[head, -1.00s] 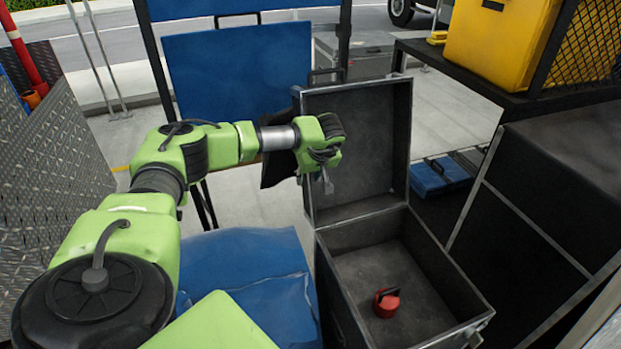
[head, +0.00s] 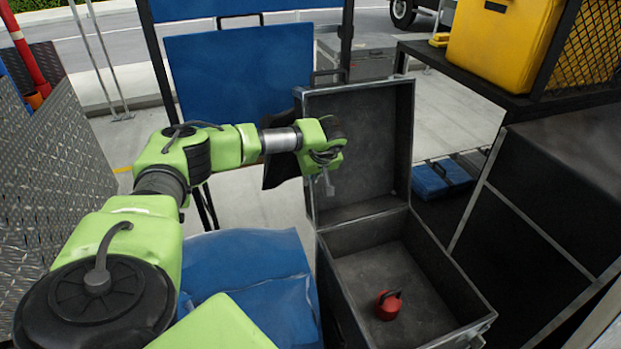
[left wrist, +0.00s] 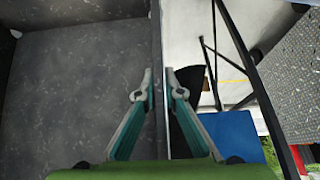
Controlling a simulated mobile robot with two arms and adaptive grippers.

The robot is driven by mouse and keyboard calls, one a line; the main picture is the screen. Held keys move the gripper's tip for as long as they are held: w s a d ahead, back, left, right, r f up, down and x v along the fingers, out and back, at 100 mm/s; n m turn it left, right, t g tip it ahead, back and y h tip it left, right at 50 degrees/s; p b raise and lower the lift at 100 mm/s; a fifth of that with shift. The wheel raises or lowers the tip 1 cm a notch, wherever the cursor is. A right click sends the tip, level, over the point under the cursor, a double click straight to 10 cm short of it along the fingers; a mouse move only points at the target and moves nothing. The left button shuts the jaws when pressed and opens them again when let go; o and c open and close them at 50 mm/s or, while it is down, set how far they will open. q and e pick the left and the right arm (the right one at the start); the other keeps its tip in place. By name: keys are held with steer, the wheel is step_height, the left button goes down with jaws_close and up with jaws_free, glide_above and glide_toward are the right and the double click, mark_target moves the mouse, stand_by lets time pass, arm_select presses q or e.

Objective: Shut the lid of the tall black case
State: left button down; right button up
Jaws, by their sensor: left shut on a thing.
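The tall black case (head: 338,285) stands in the middle right of the head view with its lid (head: 365,125) raised, close to upright at the back. A red object with a dark handle (head: 388,305) lies on the floor inside the case. My left gripper (head: 327,187) is at the lid's left edge in the head view, partly hidden by its own wrist. In the left wrist view its two fingertips (left wrist: 159,90) sit on either side of the lid's side wall (left wrist: 156,45), gripping it. My right gripper is not in view.
Blue bags (head: 250,270) lie left of the case. A black shelf (head: 520,103) with a yellow case (head: 505,45) and a dark cabinet (head: 540,195) stand at the right. A blue panel (head: 240,75) stands behind. A metal tread-plate box (head: 60,165) is at the left.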

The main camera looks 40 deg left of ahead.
mark_target(314, 188)
arm_select(q)
steer(key=shift+d, duration=0.1)
steer(key=shift+s+d+p, duration=0.15)
steer(key=shift+d+p, duration=0.15)
steer(key=shift+p, duration=0.1)
steer(key=shift+s+d+r+p, duration=0.2)
steer(key=shift+s+d+p, duration=0.15)
steer(key=shift+d+p, duration=0.25)
steer(key=shift+s+d+r+p, duration=0.15)
steer(key=shift+s+d+p, duration=0.2)
steer(key=shift+d, duration=0.45)
steer(key=shift+s+d+r+p, duration=0.1)
steer(key=shift+s+d+p, duration=0.25)
steer(key=shift+d, duration=0.2)
steer(key=shift+s+d+r+p, duration=0.1)
steer(key=shift+s+d+p, duration=0.2)
steer(key=shift+d, duration=0.3)
steer(key=shift+s+d+r+p, duration=0.1)
steer(key=shift+s+d+p, duration=0.15)
steer(key=shift+d+p, duration=0.25)
steer(key=shift+d, duration=0.25)
steer(key=shift+s+d+f+p, duration=0.1)
steer(key=shift+s+d+p, duration=0.15)
steer(key=shift+s+d, duration=0.4)
steer(key=shift+s+d+p, duration=0.2)
steer(key=shift+d+p, duration=0.05)
steer(key=shift+d, duration=0.7)
